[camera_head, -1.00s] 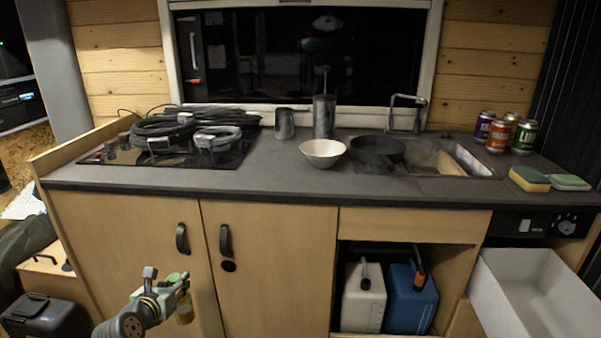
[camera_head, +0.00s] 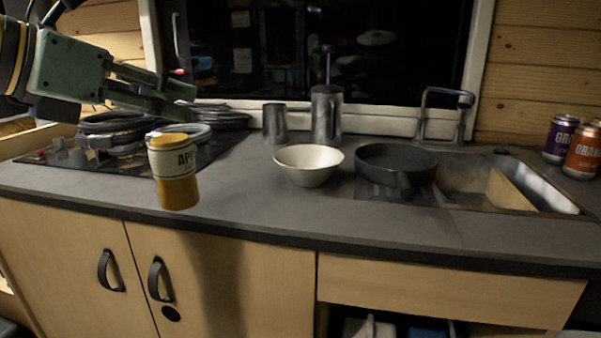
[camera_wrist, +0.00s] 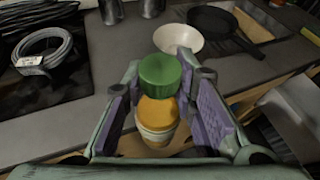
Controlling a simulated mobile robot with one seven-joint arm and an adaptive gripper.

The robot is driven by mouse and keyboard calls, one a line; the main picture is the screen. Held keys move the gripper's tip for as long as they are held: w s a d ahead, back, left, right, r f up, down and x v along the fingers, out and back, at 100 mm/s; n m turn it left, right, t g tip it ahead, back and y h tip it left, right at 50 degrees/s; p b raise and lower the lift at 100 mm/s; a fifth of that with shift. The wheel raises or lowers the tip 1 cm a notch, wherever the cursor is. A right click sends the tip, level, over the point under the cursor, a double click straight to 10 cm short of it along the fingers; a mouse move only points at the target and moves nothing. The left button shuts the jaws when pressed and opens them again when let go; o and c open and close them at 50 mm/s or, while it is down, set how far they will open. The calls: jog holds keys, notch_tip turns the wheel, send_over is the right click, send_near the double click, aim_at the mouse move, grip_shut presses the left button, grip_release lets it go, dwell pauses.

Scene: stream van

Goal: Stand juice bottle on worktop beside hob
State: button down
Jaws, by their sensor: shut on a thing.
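My gripper (camera_head: 165,98) is at the upper left of the head view, above the worktop's left part. It is shut on the juice bottle (camera_head: 175,178), an orange bottle with a pale label, which hangs roughly upright below the fingers. In the wrist view the bottle's green cap (camera_wrist: 160,75) and orange body show between the purple finger pads. The bottle appears over the front of the grey worktop (camera_head: 260,205); whether its base touches cannot be told. The black hob (camera_head: 75,157) lies to the left, partly covered by cable coils.
Cable coils (camera_head: 112,130) lie on the hob. A white bowl (camera_head: 309,166) and a dark pan (camera_head: 395,162) stand right of the bottle, with metal cups (camera_head: 275,124) behind. The sink (camera_head: 480,180) and cans (camera_head: 582,152) are further right. Worktop between bottle and bowl is clear.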

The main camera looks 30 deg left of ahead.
jog(key=shift+w+d+r, duration=0.3)
jog(key=shift+w+d, duration=0.25)
jog(key=w+a+f+p, duration=0.1)
jog(key=w+a+f, duration=0.1)
jog(key=w, duration=0.5)
jog(key=w+a+f, duration=0.2)
jog(key=w+f, duration=0.1)
jog(key=w, duration=0.4)
jog(key=shift+a+p, duration=0.4)
jog(key=c, duration=1.3)
grip_release()
jog(key=shift+f, duration=0.1)
